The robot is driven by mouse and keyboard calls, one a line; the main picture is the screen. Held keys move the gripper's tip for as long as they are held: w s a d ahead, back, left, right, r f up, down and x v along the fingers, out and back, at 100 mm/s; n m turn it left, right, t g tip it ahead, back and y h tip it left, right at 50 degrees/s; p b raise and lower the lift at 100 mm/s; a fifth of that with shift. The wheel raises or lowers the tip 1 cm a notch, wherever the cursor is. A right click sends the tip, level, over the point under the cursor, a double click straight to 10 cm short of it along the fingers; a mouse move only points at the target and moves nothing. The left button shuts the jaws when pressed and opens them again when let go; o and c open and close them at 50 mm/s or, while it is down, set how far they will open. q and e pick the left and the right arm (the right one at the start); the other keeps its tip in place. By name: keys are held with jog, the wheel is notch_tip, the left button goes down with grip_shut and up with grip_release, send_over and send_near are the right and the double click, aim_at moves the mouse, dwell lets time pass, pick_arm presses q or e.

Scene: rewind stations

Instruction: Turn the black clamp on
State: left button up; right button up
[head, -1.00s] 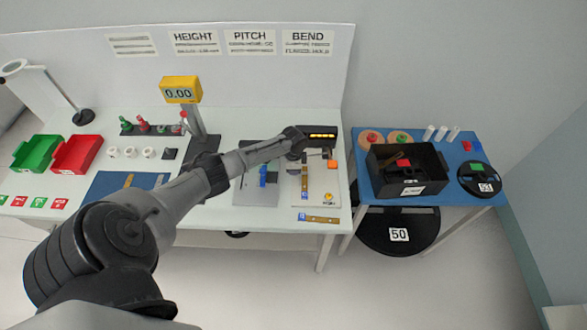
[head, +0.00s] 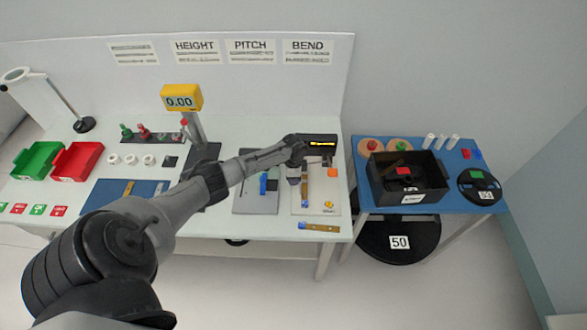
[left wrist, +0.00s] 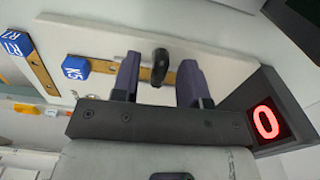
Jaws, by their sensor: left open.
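The black clamp (left wrist: 160,67) is a small dark lever standing over a brass strip (left wrist: 144,75) with a blue tag (left wrist: 76,67), on a pale board. My left gripper (left wrist: 158,82) is open, with one finger on each side of the clamp. A gap shows between the clamp and each finger, and I cannot tell how deep the fingers reach. The clamp is hard to make out there. My right gripper is not in view.
A grey plate with a blue part (head: 264,184) is to the left. A loose strip (head: 320,227) lies in front. A black crate (head: 412,198) stands on the blue table.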

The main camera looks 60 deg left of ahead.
pick_arm(q)
notch_tip(320, 180, up, 13)
jog(key=p, duration=0.1)
jog(key=shift+r, duration=0.2)
dwell(0.9)
